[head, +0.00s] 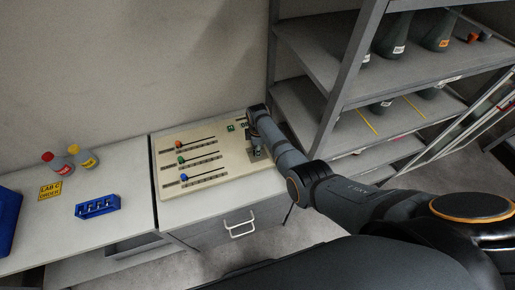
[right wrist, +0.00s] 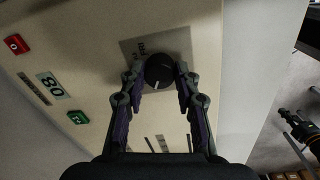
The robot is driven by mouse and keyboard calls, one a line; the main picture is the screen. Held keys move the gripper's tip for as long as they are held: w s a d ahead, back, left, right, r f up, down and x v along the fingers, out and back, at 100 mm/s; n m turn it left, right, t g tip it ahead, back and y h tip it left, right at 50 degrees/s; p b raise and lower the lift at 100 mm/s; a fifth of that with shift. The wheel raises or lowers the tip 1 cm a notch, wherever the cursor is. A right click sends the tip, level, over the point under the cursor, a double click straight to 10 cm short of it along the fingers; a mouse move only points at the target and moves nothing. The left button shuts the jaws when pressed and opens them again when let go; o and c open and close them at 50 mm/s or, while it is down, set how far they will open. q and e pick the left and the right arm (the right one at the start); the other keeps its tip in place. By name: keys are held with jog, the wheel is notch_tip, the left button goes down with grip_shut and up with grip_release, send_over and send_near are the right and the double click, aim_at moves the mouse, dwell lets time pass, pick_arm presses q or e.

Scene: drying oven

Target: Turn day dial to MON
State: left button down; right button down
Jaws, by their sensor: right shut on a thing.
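The day dial (right wrist: 159,71) is a round black knob with a white pointer mark, on a grey plate of the cream control panel (right wrist: 90,40). Only part of the plate's lettering shows beside the knob, possibly "FRI". My right gripper (right wrist: 160,75) is shut on the knob, one finger on each side, in the right wrist view. In the head view the right gripper (head: 257,150) is at the panel's (head: 180,185) right side, and the dial is hidden there. My left gripper is not in view.
The panel also bears three sliders with orange (head: 179,145), green (head: 181,160) and blue (head: 184,178) knobs, plus a red button (right wrist: 17,44), a green button (right wrist: 78,117) and a display (right wrist: 52,86). A metal shelf (head: 345,70) stands close at right.

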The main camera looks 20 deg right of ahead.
jog(key=c, duration=1)
grip_release()
jog(key=shift+o, duration=0.2)
notch_tip(320, 180, up, 12)
jog(key=shift+s, duration=0.25)
jog(key=shift+a, duration=0.1)
